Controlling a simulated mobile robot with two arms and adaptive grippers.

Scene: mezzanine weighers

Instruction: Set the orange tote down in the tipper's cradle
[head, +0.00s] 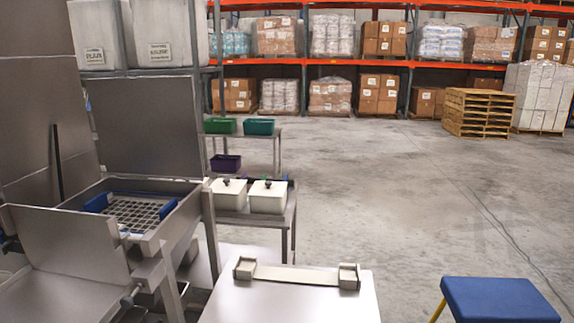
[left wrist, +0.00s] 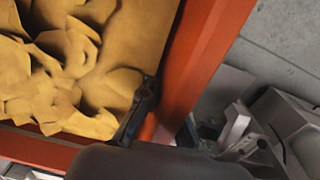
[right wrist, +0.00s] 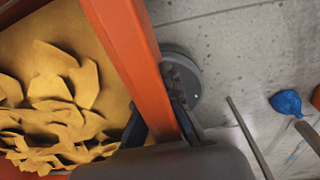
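The orange tote shows in the left wrist view (left wrist: 203,45) and the right wrist view (right wrist: 122,40). It holds yellow-brown, flake-like pieces. My left gripper (left wrist: 165,115) is shut on one wall of the tote, with a dark finger inside the rim. My right gripper (right wrist: 158,112) is shut on another stretch of wall, one finger on each side. The head view shows neither the tote nor my grippers. At its left stands a steel machine with a grated bay (head: 140,214) between blue guides; I cannot tell for sure whether this is the tipper's cradle.
A steel-topped stand (head: 240,304) with a bar and two end brackets is at the bottom middle. A blue-topped stool (head: 498,300) is at the lower right. White lidded boxes (head: 268,197) stand on a bench behind. Open concrete floor (head: 400,200) lies to the right.

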